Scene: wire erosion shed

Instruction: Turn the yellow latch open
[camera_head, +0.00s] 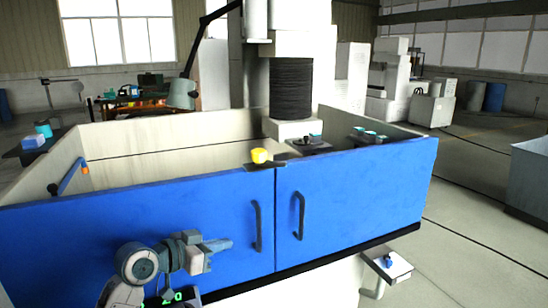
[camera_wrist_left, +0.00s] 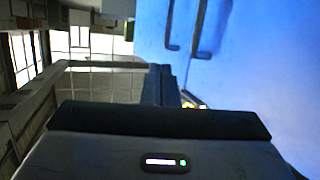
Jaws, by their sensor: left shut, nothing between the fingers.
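The yellow latch (camera_head: 259,155) sits on the top edge of the blue doors, just left of the seam between them. My left gripper (camera_head: 229,243) is shut and empty, in front of the left blue door (camera_head: 130,225), below and left of the latch. It points right, toward the left door's dark handle (camera_head: 257,228), and appears apart from it. In the left wrist view the gripper's dark fingers (camera_wrist_left: 160,85) show beside the blue door face (camera_wrist_left: 260,80). A small yellowish patch shows past the fingers; I cannot tell what it is. My right gripper is not in view.
The right blue door (camera_head: 350,195) has its own dark handle (camera_head: 298,215). A light-walled tank lies behind the doors, with a machine head and black bellows (camera_head: 291,88) above. A small white tray (camera_head: 388,266) juts out at lower right. Open floor lies to the right.

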